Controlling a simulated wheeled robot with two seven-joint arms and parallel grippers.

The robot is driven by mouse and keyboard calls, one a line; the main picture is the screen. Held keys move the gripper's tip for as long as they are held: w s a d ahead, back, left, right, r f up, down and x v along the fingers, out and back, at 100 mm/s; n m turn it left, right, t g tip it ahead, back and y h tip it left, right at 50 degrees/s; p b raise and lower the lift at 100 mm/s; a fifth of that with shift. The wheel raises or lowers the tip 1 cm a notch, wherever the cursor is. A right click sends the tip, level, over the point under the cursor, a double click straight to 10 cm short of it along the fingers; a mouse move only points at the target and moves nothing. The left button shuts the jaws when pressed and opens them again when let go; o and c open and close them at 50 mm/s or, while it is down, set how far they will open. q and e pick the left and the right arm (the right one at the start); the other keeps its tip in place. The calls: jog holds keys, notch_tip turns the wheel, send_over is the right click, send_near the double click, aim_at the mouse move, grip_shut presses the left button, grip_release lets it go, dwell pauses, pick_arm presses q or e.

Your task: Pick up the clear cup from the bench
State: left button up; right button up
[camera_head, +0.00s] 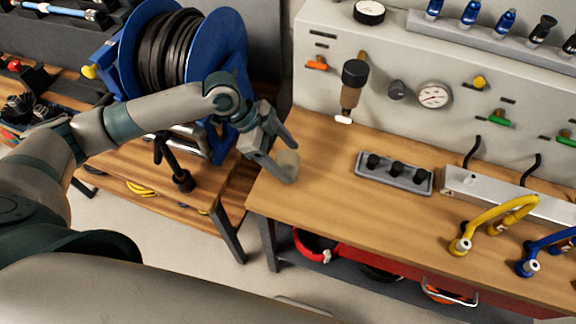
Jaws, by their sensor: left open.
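A small translucent cup (288,163) stands on the wooden bench (325,190) near its left end. It looks pale and see-through, and its edges are hard to make out. My left gripper (286,160) reaches in from the left with its fingers apart. One finger lies to the upper right of the cup and the other to its lower left, so the cup shows between the fingers. I cannot tell whether either finger touches it. My right gripper is not in view.
A grey tray with black knobs (394,174) lies right of the cup. A panel with gauges (434,95) and a filter bowl (352,88) stands behind. A blue hose reel (180,50) is at the left. Yellow (480,222) and blue hoses lie farther right.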

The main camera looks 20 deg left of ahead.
aim_at(295, 166)
pick_arm(q)
jog(key=shift+s+d+f+p, duration=0.1)
jog(key=shift+d+f+p, duration=0.1)
jog(key=shift+d+p, duration=0.15)
jog(key=p+x, duration=0.1)
jog(key=x, duration=0.2)
jog(key=shift+d, duration=0.1)
jog(key=shift+d+f, duration=0.15)
jog(key=shift+f, duration=0.25)
jog(key=c, duration=1)
jog(key=shift+c, duration=0.6)
